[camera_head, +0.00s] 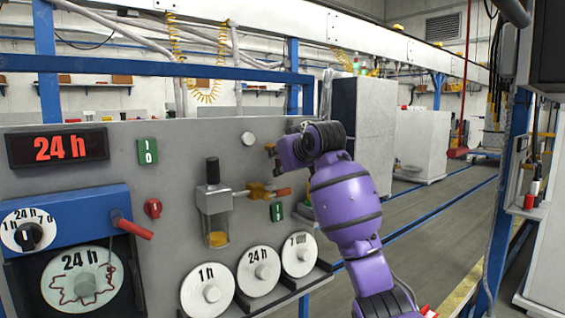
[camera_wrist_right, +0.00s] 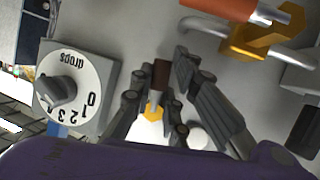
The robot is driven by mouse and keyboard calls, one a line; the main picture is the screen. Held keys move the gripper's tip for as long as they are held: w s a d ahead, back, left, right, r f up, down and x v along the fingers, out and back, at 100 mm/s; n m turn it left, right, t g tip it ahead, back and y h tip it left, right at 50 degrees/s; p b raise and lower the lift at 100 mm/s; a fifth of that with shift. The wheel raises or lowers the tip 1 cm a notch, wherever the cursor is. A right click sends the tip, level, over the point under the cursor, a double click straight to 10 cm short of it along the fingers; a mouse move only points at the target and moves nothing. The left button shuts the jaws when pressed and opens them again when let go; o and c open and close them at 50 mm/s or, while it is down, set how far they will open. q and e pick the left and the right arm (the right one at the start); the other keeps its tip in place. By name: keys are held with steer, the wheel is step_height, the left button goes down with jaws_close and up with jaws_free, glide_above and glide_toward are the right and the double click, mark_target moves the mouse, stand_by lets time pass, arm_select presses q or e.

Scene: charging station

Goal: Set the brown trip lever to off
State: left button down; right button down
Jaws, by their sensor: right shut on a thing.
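The brown trip lever (camera_wrist_right: 161,75) shows in the right wrist view as a short brown grip on a metal stem with a yellow base. My right gripper (camera_wrist_right: 166,78) has its dark fingers on both sides of the lever and is shut on it. In the head view my right gripper (camera_head: 274,152) is at the upper right of the grey panel (camera_head: 110,185), and my purple wrist and hand hide most of the lever there. My left gripper is not in view.
A yellow valve with an orange-red handle (camera_head: 283,191) is just below my gripper, beside an oiler (camera_head: 213,199). In the wrist view a "drops" dial (camera_wrist_right: 68,95) is at left. Paper discs (camera_head: 258,271) line the lower panel. Open floor (camera_head: 440,220) is at right.

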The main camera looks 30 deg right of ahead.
steer(key=shift+a+f+m+y, duration=0.2)
steer(key=shift+m+y, duration=0.1)
steer(key=shift+m, duration=0.1)
stand_by(0.4)
steer(key=c, duration=1.7)
jaws_free()
steer(key=shift+r, duration=0.15)
steer(key=shift+s, duration=0.1)
steer(key=shift+r, duration=0.1)
steer(key=v, duration=1.2)
